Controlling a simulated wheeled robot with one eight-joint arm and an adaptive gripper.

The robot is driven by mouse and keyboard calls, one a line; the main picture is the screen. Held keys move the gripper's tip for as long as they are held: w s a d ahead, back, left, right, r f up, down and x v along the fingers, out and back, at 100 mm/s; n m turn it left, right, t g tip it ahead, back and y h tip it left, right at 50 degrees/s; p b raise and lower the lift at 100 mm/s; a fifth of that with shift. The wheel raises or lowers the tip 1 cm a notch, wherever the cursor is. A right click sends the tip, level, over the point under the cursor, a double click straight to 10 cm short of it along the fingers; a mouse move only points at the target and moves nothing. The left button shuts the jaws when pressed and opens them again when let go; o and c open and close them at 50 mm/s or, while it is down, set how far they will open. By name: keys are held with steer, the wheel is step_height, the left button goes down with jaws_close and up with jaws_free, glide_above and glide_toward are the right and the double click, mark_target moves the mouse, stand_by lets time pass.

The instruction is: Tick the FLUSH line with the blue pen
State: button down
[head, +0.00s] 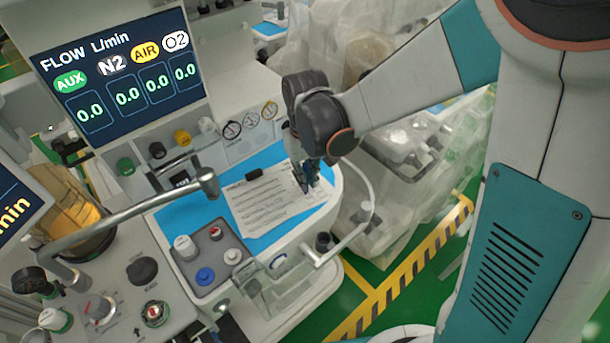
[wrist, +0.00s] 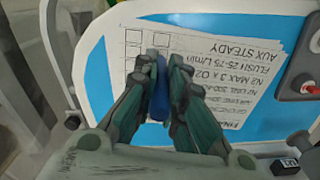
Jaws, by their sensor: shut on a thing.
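A printed paper checklist (head: 270,205) lies on the blue mat (head: 188,216) of the cart's worktop. In the wrist view the checklist (wrist: 215,68) appears upside down, with lines reading AUX STEADY, FLUSH 25-75 L/min and N2 MAX, and empty-looking boxes at left. My gripper (head: 308,185) is over the paper's right part, by the box column. In the wrist view my gripper (wrist: 159,62) is shut on the blue pen (wrist: 158,100), which shows between the fingers. The pen's tip is hidden, so I cannot tell whether it touches the paper. The box beside FLUSH is partly covered by the fingers.
A black clip-like object (head: 254,173) sits at the paper's top edge. A grey tray (head: 212,258) with knobs stands left of the paper. A metal arm (head: 140,205) crosses the left side. A flow display (head: 118,72) stands behind.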

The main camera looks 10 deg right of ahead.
mark_target(308, 164)
steer(key=shift+w+d+f, duration=0.1)
steer(key=shift+d, duration=0.2)
stand_by(0.7)
steer(key=shift+r+p, duration=2.35)
steer(key=shift+r, duration=1.2)
